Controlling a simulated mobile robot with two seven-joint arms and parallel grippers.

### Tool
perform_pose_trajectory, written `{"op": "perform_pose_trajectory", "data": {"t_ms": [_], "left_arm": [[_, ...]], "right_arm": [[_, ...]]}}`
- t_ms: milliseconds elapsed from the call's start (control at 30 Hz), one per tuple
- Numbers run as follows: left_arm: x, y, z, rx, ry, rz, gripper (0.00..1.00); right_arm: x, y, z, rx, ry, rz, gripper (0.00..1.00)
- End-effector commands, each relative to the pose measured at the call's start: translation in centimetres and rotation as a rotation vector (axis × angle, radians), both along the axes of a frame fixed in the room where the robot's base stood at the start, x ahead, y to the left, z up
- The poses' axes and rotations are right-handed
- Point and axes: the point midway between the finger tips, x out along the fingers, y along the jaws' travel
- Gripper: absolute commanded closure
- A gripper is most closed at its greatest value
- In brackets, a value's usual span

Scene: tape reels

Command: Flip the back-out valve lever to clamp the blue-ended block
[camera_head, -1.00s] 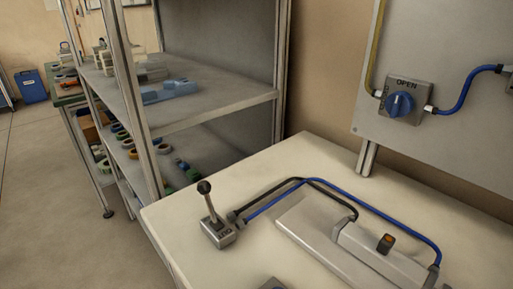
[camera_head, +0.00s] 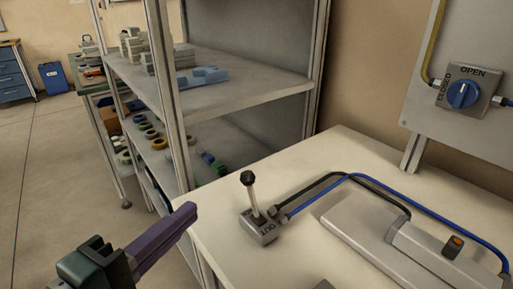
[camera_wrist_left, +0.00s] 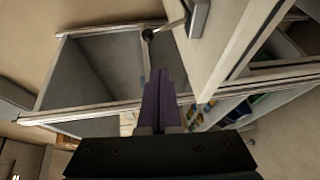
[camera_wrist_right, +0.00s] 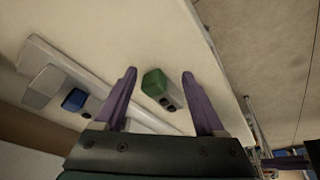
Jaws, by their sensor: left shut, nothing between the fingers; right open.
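The valve lever (camera_head: 252,200), with a dark ball knob, stands nearly upright, leaning slightly left, on a grey box (camera_head: 260,232) marked OUT. My left gripper (camera_head: 190,210) is shut and empty, left of the lever and apart from it, off the table's edge. The knob also shows beyond the left fingers (camera_wrist_left: 162,100) in the left wrist view (camera_wrist_left: 148,34). My right gripper (camera_wrist_right: 158,78) is open over the table, seen only in the right wrist view. A green-ended block (camera_wrist_right: 156,86) shows between its fingers. A blue part (camera_wrist_right: 75,100) lies beside the grey fixture; I cannot tell if it is the blue-ended block.
A blue rotary knob (camera_head: 462,94) is on the wall panel. Shelves (camera_head: 225,95) stand behind the table's left edge.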

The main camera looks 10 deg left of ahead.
Motion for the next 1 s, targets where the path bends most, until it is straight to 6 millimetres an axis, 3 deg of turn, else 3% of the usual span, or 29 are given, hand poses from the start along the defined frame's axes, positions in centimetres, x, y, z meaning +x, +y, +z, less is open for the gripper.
{"op": "perform_pose_trajectory", "data": {"t_ms": [200, 633, 767, 1000], "left_arm": [[0.2, 1.5, 0.2, -0.101, -0.044, 0.069, 1.00], [0.7, 1.5, 0.3, -0.105, -0.049, 0.072, 1.00], [2.3, 1.3, 0.3, -0.105, -0.051, 0.073, 1.00], [7.4, 0.6, -0.2, -0.105, -0.051, 0.072, 1.00]], "right_arm": [[0.0, 0.0, -0.2, 0.000, 0.000, 0.000, 0.28], [0.0, 0.0, -0.2, 0.000, 0.000, 0.000, 0.28], [0.0, 0.0, -0.2, 0.000, 0.000, 0.000, 0.28], [0.0, 0.0, -0.7, 0.000, -0.001, 0.000, 0.28]]}}
